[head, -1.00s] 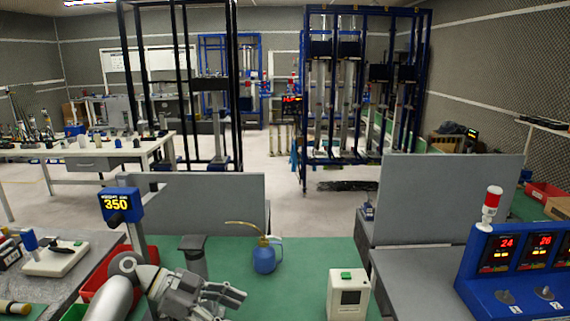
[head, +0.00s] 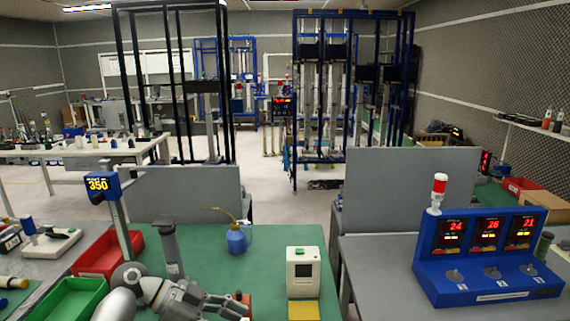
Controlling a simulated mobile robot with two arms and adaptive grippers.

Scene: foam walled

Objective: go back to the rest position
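My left gripper (head: 238,305) shows at the bottom of the head view, low over the green mat (head: 202,256). Its two grey fingers point right and appear apart, with nothing seen held between them. A small orange-brown thing (head: 243,298) shows just beyond the fingertips; I cannot tell whether they touch. My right gripper is not in view.
A dark grey cylinder (head: 170,248) stands behind my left arm. Right of it are a blue oil can (head: 237,240) and a white box device (head: 302,270). Red (head: 108,254) and green (head: 72,300) bins lie left. A blue display console (head: 487,258) stands right.

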